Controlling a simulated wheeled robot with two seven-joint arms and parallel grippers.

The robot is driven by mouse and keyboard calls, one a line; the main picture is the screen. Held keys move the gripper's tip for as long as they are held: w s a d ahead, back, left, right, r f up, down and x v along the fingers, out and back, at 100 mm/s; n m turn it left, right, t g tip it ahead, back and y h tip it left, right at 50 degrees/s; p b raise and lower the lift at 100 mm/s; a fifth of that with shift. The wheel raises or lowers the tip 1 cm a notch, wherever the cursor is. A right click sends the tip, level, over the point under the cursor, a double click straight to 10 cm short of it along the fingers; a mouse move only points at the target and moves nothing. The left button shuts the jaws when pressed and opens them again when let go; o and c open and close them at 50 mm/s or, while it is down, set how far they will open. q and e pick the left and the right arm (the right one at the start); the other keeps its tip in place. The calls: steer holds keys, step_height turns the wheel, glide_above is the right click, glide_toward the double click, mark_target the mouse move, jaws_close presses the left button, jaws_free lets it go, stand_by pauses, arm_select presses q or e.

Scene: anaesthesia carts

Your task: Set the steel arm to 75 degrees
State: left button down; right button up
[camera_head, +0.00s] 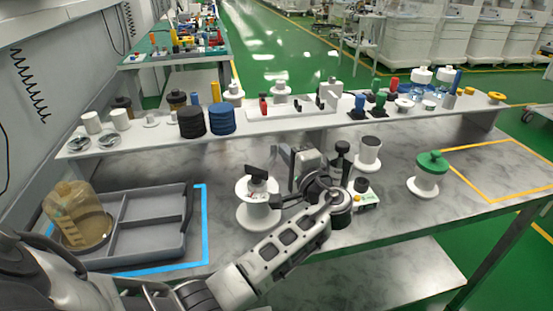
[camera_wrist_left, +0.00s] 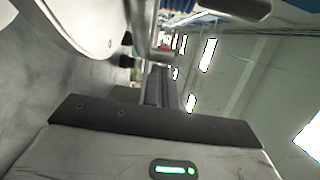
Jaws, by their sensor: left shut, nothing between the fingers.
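A white round stand (camera_head: 258,215) with a black block on top (camera_head: 256,172) and small red marks on its face stands mid-table. A thin greyish bar (camera_head: 284,203) shows at its right side; it may be the steel arm, but its angle cannot be read. My left gripper (camera_head: 284,157) reaches in above and right of the stand, its fingers shut and empty. In the left wrist view the shut fingers (camera_wrist_left: 163,85) point past a white disc (camera_wrist_left: 85,18) with small black knobs. A metal bar (camera_wrist_left: 142,30) stands close beside the fingertips; contact cannot be told. My right gripper is out of view.
A grey divided tray (camera_head: 150,225) with an amber jar (camera_head: 76,215) is on the left. A crowded raised shelf (camera_head: 290,128) runs behind. Bare table lies front right.

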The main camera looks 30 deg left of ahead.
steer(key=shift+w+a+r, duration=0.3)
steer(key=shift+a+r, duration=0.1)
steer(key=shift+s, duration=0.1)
